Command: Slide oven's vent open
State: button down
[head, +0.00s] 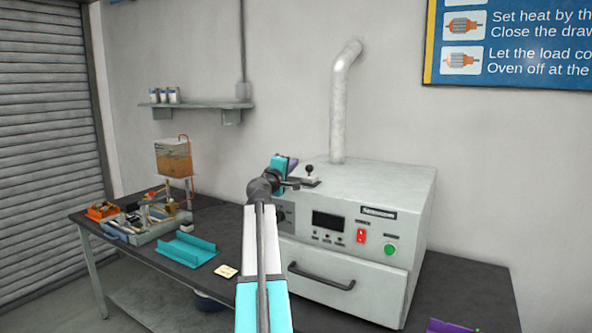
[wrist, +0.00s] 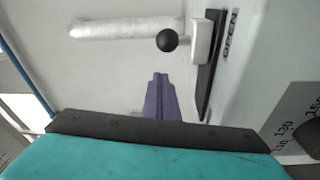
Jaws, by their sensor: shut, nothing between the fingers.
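The oven (head: 385,200) is a pale box on the bench, with a drawer handle, a dark display and a red switch on its front. Its vent slider (head: 309,177) sits on top near the left edge, with a black ball knob (head: 310,168). In the wrist view the slider block (wrist: 200,42) is at the upper end of a dark slot plate (wrist: 209,75), beside the word OPEN; its knob (wrist: 167,40) points left. My gripper (head: 293,165) is just left of the knob. Its purple fingers (wrist: 160,80) are shut and empty, apart from the knob in the wrist view.
A white vent pipe (head: 338,105) rises from the oven's top behind the slider. A green button (head: 390,249) is on the front panel. The bench to the left holds a teal tray (head: 188,250), a tool box and a tank (head: 173,158). Air above the oven's right side is clear.

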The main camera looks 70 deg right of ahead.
jog(key=shift+w+a+f, duration=0.1)
jog(key=shift+w+a, duration=0.05)
jog(key=shift+a+b, duration=0.3)
jog(key=shift+a, duration=0.35)
jog(key=a+b, duration=0.2)
jog(key=a, duration=0.6)
jog(key=shift+a+f, duration=0.15)
jog(key=shift+f, duration=0.05)
